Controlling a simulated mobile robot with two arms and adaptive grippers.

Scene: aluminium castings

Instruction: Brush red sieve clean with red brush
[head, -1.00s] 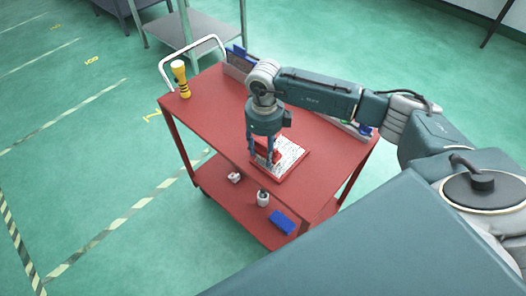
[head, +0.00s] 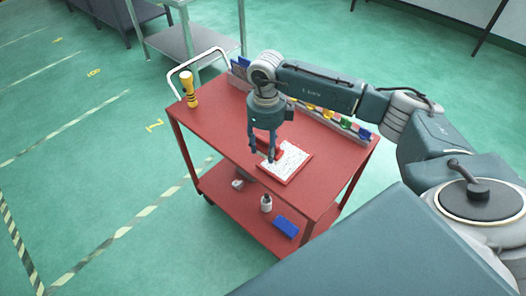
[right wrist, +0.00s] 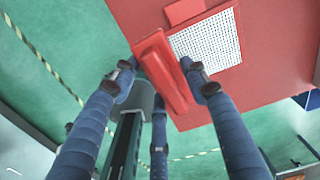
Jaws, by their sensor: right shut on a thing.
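The red sieve (head: 290,163), a flat red frame around a pale mesh, lies on the red cart top. The right wrist view shows its mesh (right wrist: 207,48) at the upper right. My right gripper (head: 262,155) points down at the sieve's left side. It is shut on the red brush (right wrist: 162,68), a long red block between its fingers. In the head view the brush (head: 271,145) is partly hidden by the fingers, at the sieve's back left edge. I cannot tell whether its bristles touch the mesh. My left gripper is not in view.
Several coloured items line the back edge. The lower shelf holds a small bottle (head: 266,204) and a blue block (head: 286,227). The cart top's front left is clear.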

